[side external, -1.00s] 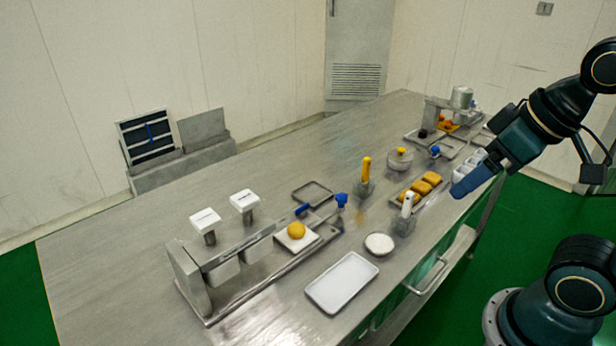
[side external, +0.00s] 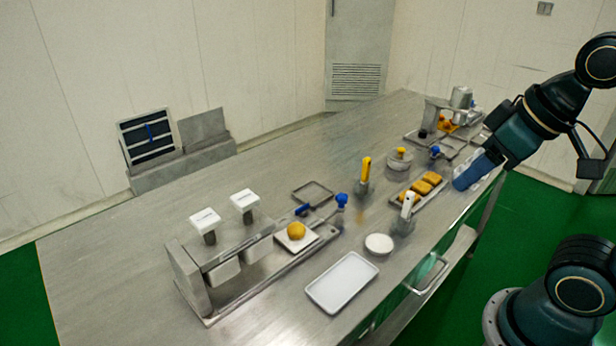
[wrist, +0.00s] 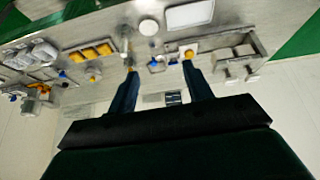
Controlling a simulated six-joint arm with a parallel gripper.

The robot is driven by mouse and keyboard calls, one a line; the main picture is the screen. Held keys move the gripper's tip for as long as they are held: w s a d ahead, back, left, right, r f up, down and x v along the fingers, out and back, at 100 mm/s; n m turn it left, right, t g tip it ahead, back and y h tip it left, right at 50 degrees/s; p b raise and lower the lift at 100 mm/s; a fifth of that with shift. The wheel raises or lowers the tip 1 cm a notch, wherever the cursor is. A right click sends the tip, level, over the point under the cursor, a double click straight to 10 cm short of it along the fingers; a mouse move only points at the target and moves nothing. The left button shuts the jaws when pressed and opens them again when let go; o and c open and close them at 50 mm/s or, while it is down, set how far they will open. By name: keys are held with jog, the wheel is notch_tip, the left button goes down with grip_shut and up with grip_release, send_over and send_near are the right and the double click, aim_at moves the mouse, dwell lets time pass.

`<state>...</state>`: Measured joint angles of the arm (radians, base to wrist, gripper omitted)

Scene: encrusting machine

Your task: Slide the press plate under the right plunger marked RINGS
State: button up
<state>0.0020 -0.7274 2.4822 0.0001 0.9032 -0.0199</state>
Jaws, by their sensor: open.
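The press (side external: 225,262) stands on the steel table at lower left, with two white-capped plungers. The right plunger (side external: 244,203) and left plunger (side external: 207,222) are up; their lettering is too small to read. The pale press plate (side external: 312,240) bears an orange ball (side external: 296,230) and sits on the rail, to the right of both plungers. A blue knob (side external: 341,200) stands at its right. My gripper (side external: 464,180) is open and empty, far to the right of the plate above the table's front edge. In the wrist view my gripper (wrist: 160,70) shows spread fingers, with the press (wrist: 238,54) beyond.
A white tray (side external: 342,283) and a round white dish (side external: 379,244) lie in front of the rail. Yellow-handled (side external: 365,172) and white-handled (side external: 406,210) tools stand between my gripper and the plate. A tray of golden pieces (side external: 422,188) is nearer. The table's back left is bare.

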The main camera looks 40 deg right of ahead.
jog(key=w+r+n+g, duration=0.2)
jog(key=w+n, duration=0.1)
jog(key=w, duration=0.5)
jog(key=n+g, duration=0.4)
jog(key=n, duration=0.4)
send_over(342, 196)
notch_tip(342, 196, down, 12)
jog(key=shift+w, duration=0.1)
notch_tip(342, 196, down, 14)
jog(key=shift+r, duration=0.15)
jog(key=shift+c, duration=0.2)
grip_shut()
